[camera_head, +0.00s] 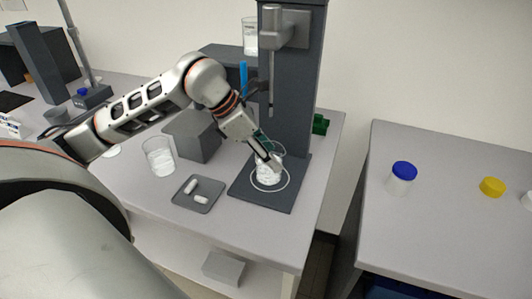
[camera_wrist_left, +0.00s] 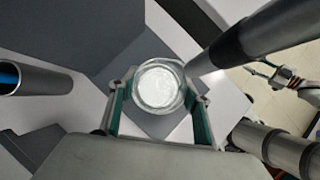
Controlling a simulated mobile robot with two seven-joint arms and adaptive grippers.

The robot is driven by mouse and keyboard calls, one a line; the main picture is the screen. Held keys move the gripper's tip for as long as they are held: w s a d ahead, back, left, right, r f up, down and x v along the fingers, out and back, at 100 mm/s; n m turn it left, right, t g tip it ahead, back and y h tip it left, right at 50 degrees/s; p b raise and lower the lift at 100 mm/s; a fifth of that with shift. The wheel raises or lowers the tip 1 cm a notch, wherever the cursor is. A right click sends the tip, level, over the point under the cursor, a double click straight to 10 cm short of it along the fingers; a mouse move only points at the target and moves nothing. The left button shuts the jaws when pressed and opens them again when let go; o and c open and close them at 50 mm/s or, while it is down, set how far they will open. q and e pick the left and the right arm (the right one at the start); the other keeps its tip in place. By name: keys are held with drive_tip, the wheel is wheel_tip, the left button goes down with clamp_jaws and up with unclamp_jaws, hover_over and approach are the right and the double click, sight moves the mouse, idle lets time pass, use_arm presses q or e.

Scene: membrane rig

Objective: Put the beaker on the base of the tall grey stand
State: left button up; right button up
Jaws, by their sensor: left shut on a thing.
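The tall grey stand (camera_head: 290,85) rises at the back right of the table, with a flat dark base (camera_head: 249,192) marked by a white ring (camera_head: 287,184). The clear beaker (camera_head: 266,178) with white contents is upright over the ring, at or just above the base; contact is hard to tell. My left gripper (camera_head: 270,160) is shut on the beaker, from the upper left. In the left wrist view the beaker (camera_wrist_left: 158,88) sits between the two fingers. My right gripper (camera_wrist_left: 278,72) shows small at the right of that view; its opening is unclear.
The stand's overhanging probe (camera_head: 270,90) hangs above the base. Another beaker (camera_head: 158,157), a grey block (camera_head: 192,136) and a small tray (camera_head: 183,203) with white pieces are to the left. A separate table (camera_head: 440,225) on the right holds a blue-capped jar (camera_head: 402,178).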

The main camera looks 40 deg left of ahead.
use_arm(q)
drive_tip(key=shift+d+r, duration=0.1)
drive_tip(key=shift+d, duration=0.1)
drive_tip(key=o, duration=1.3)
drive_tip(key=shift+o, duration=0.2)
drive_tip(key=shift+r, duration=0.1)
drive_tip(key=shift+s+a+r, duration=0.15)
drive_tip(key=shift+a+r, duration=0.1)
drive_tip(key=shift+r, duration=0.05)
drive_tip(key=v, duration=1.1)
drive_tip(key=shift+b, duration=0.35)
drive_tip(key=shift+s+d, duration=0.15)
drive_tip(key=shift+s, duration=0.05)
